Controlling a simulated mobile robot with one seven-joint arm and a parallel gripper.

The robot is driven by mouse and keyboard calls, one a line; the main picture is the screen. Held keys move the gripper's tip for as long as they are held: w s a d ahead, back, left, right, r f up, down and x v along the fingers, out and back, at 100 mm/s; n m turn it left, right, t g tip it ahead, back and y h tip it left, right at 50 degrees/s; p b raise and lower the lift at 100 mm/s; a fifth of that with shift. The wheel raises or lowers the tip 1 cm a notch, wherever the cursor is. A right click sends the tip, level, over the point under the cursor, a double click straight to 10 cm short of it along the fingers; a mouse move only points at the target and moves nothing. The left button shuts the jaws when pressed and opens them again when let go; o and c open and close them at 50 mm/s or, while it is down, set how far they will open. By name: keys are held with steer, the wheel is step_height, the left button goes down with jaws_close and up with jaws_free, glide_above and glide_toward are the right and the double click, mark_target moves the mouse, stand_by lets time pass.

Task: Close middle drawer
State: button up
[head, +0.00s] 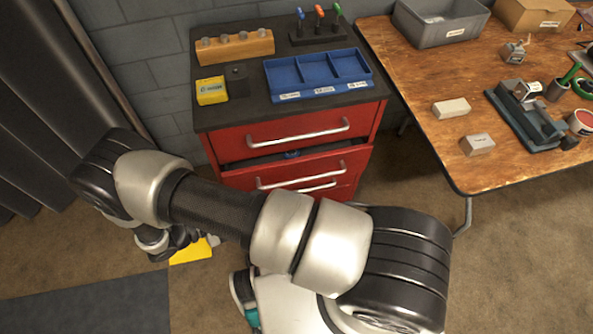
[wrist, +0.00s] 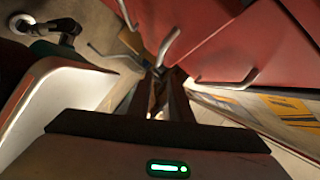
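The red tool cabinet stands ahead in the head view. Its middle drawer (head: 325,161) is pulled partly out, and a dark gap with something blue inside shows above its front. The middle drawer's silver handle (head: 300,175) runs across that front. The top drawer (head: 265,132) looks shut. The lower part of the cabinet is partly hidden by my arm. My gripper's two dark fingers (wrist: 164,76) show in the wrist view, near red drawer fronts and silver handles. The finger gap is unclear, and I see nothing surely held. In the head view my gripper is low at the left, mostly hidden.
A blue tray (head: 318,72), a yellow box (head: 211,90) and a wooden block (head: 236,47) stand on the cabinet top. A wooden table (head: 430,80) with several items stands at the right. A yellow thing (head: 190,252) is below my forearm. Dark curtains hang left.

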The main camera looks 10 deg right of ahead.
steer(key=b, duration=0.1)
glide_toward(304, 178)
steer(key=x, duration=1)
steer(key=shift+d+f, duration=0.1)
steer(key=shift+f, duration=0.3)
jaws_close()
